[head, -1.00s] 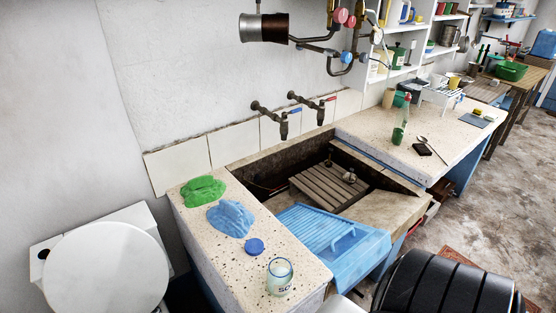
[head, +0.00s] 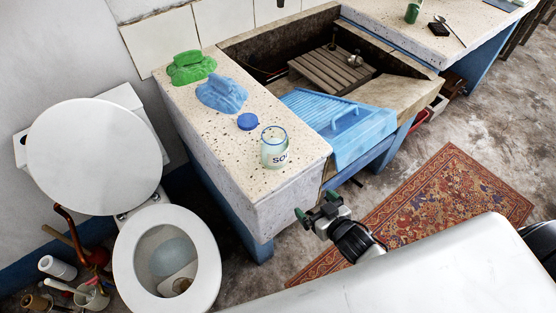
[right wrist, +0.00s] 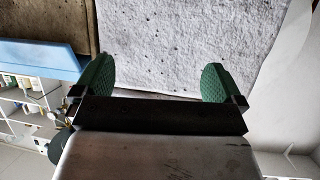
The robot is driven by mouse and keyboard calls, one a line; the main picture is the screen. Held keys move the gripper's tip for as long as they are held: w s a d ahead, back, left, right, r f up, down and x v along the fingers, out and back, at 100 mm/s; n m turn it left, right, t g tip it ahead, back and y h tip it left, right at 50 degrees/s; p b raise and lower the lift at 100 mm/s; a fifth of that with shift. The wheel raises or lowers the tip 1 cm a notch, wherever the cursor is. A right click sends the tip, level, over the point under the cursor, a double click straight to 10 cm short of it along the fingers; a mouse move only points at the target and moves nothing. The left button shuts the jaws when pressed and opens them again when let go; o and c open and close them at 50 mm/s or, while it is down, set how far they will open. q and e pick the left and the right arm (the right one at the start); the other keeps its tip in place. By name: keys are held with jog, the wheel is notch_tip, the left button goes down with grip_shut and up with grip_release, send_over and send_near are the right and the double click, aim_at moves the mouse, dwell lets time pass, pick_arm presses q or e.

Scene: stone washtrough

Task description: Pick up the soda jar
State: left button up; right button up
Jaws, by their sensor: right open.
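The soda jar (head: 274,147) is a clear glass jar with a blue rim and dark lettering. It stands upright and open-topped near the front corner of the speckled stone counter (head: 222,142). A round blue lid (head: 247,121) lies just behind it. My right gripper (head: 317,205) has green finger pads, is open and empty, and is off the counter's front edge, apart from the jar. In the right wrist view, the spread fingers (right wrist: 156,80) face the pale speckled stone side; the jar does not show there. My left gripper is out of view.
Green (head: 191,67) and blue (head: 222,94) cloths lie at the counter's back. A blue draining tray (head: 339,122) and stone basin (head: 368,93) stand to the right. A toilet (head: 167,258) is at left, a patterned rug (head: 440,200) on the floor.

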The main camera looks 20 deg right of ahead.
aim_at(284, 158)
jog(key=w+a+r+n+t+y+b, duration=0.1)
jog(key=a+r+t+y+b, duration=0.25)
jog(key=r, duration=0.85)
jog(key=x, duration=0.2)
jog(key=p+x, duration=0.1)
jog(key=r+x, duration=0.1)
jog(key=x, duration=0.1)
jog(key=shift+w+a, duration=0.15)
jog(key=shift+w, duration=0.1)
jog(key=x, duration=0.3)
jog(key=p+x, duration=0.1)
jog(key=x, duration=0.1)
jog(key=shift+s+a+r, duration=0.1)
jog(key=shift+r, duration=0.2)
jog(key=shift+w+a, duration=0.1)
jog(key=shift+w, duration=0.25)
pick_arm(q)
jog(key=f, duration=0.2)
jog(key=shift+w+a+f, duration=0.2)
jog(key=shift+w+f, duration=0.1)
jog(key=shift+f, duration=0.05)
pick_arm(e)
jog(key=shift+s, duration=0.1)
jog(key=shift+c, duration=0.2)
jog(key=c, duration=0.9)
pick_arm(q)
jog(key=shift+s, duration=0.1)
pick_arm(e)
jog(key=shift+c, duration=0.6)
